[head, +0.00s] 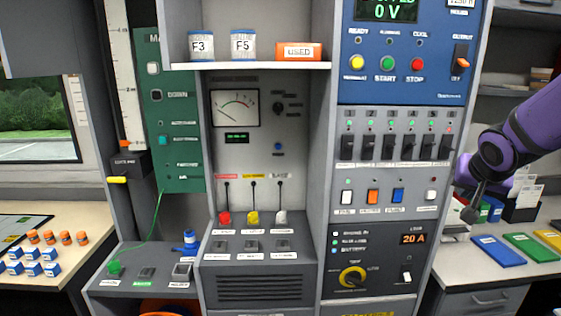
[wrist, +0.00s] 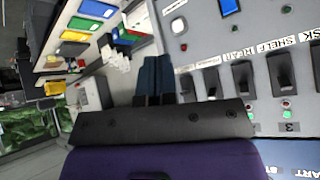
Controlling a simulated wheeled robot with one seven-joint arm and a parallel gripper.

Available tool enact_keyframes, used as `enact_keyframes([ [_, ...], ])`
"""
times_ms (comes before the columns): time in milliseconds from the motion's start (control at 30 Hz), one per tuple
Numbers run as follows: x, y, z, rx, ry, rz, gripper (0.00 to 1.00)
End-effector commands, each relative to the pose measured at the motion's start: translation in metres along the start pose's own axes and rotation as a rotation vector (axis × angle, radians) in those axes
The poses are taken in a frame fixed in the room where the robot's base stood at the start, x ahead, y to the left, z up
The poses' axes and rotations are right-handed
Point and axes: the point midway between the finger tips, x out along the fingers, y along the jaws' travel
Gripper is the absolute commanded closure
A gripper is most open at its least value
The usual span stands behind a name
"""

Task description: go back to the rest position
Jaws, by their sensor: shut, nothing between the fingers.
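My purple arm reaches in from the right edge of the head view. In the wrist view my gripper (wrist: 155,75) shows as two dark fingers side by side, shut, with nothing held. The fingers stand apart from the panel, which fills the right of that view with its black switches (wrist: 243,76).
A right-hand counter (head: 480,262) carries blue (head: 497,250), green (head: 528,246) and yellow flat items near my gripper. A lower left console (head: 140,285) has a green cable. A window (head: 38,120) is at far left.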

Motion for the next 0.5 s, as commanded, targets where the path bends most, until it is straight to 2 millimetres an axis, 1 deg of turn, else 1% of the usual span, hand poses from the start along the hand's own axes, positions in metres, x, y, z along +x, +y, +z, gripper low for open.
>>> enact_keyframes([
  [33,-0.019,-0.002,0.004,-0.024,-0.001,0.005,1.0],
  [100,-0.042,-0.002,0.013,-0.061,-0.018,0.015,1.0],
  [267,-0.091,-0.003,0.038,-0.145,-0.068,0.017,1.0],
  [300,-0.103,-0.003,0.045,-0.166,-0.082,0.012,1.0],
  [367,-0.12,-0.002,0.057,-0.2,-0.104,0.001,1.0],
  [500,-0.159,-0.001,0.089,-0.282,-0.161,-0.041,1.0],
])
